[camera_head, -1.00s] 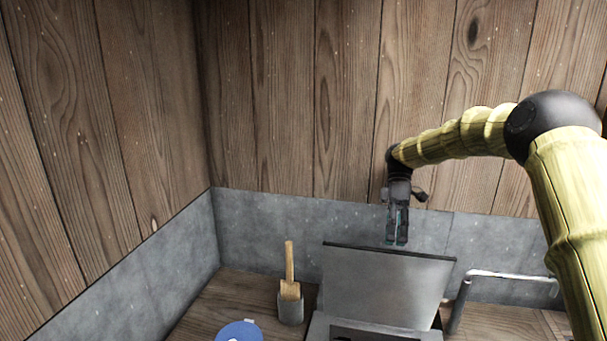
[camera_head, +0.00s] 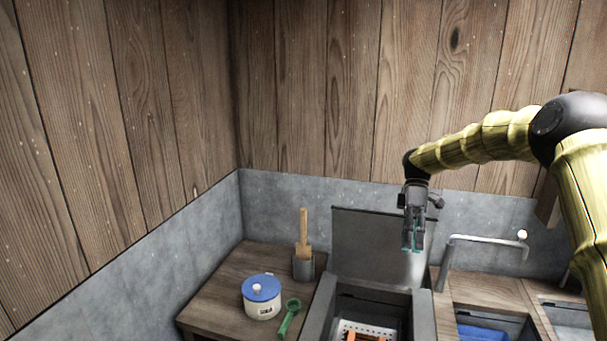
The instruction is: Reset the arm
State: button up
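My arm comes in from the right with yellow, ribbed links and a black elbow. My gripper (camera_head: 412,246) hangs pointing down in front of the raised grey lid (camera_head: 372,240), over the right part of the open grey box. The two fingers look close together, and I see nothing held between them. At this size I cannot tell whether they are fully shut.
A wooden counter (camera_head: 225,287) carries a blue-lidded white pot (camera_head: 262,298), a green scoop (camera_head: 289,317) and a grey cup (camera_head: 303,267) with a wooden-handled tool. The open box (camera_head: 420,318) holds a white perforated tray (camera_head: 384,327) with orange pieces. A metal tap (camera_head: 485,242) stands right, above a blue bin (camera_head: 482,333).

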jog(key=s+a+f+m+t, duration=0.1)
jog(key=s+a+f+m, duration=0.15)
jog(key=s+f, duration=0.7)
jog(key=s+a+f+m+t, duration=0.1)
jog(key=s+a+f+m, duration=0.15)
jog(key=f, duration=1.35)
jog(key=s+a+f+m+t, duration=0.2)
jog(key=s+a+f, duration=0.3)
jog(key=f, duration=0.7)
jog(key=s+d+f+m+t+h, duration=0.1)
jog(key=s+f+m, duration=0.1)
jog(key=s+f, duration=0.45)
jog(key=s+f+m+t, duration=0.1)
jog(key=s+f+m, duration=0.15)
jog(key=s, duration=0.75)
jog(key=s+d+r+m+t+h, duration=0.1)
jog(key=s+d+m+t, duration=0.2)
jog(key=s, duration=1.5)
notch_tip(320, 180, down, 8)
jog(key=b, duration=0.9)
jog(key=shift+d+f+m+g, duration=0.15)
jog(key=shift+f+m+g, duration=0.1)
jog(key=shift+m+g, duration=0.15)
jog(key=shift+w, duration=0.1)
